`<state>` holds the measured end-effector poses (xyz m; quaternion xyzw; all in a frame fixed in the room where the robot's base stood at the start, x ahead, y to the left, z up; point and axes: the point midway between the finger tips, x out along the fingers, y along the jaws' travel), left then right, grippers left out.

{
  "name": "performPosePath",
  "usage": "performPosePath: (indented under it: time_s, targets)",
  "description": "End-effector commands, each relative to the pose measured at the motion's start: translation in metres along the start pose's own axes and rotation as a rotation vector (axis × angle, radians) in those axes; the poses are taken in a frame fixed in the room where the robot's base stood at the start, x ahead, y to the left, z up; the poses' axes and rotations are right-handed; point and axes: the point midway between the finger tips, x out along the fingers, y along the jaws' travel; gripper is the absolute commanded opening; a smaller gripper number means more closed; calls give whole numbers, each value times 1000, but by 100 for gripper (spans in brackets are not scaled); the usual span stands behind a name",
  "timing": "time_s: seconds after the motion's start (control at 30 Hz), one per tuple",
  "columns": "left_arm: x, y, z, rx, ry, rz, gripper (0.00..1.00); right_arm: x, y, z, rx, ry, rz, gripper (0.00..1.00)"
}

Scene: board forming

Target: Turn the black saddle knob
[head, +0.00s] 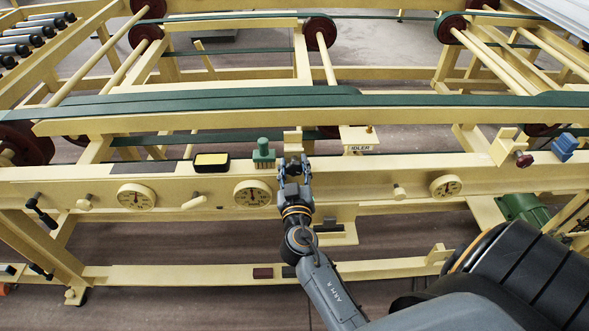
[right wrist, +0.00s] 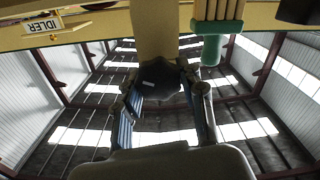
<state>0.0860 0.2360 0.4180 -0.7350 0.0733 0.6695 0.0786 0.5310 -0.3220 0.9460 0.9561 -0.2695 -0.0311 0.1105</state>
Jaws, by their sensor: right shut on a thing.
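My left gripper is not in view.
Round dials (head: 252,194) sit along the yellow front rail (head: 345,182), with a yellow-topped black box (head: 211,162) above. An IDLER plate (head: 359,148) is to the right of my gripper. A lower yellow beam (head: 180,274) crosses below; open floor lies between.

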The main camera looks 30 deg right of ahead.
Motion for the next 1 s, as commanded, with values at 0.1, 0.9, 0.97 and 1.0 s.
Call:
performPosePath:
  time_s: [0.1, 0.9, 0.97, 1.0]
  targets:
    - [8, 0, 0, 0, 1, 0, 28, 0, -1, 1, -109, 4, 1, 8]
    - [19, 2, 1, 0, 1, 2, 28, 1, -4, 0, -872, 3, 2, 8]
    - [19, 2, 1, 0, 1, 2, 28, 1, -4, 0, -930, 3, 2, 8]
    - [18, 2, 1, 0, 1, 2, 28, 1, -5, 0, -968, 3, 2, 8]
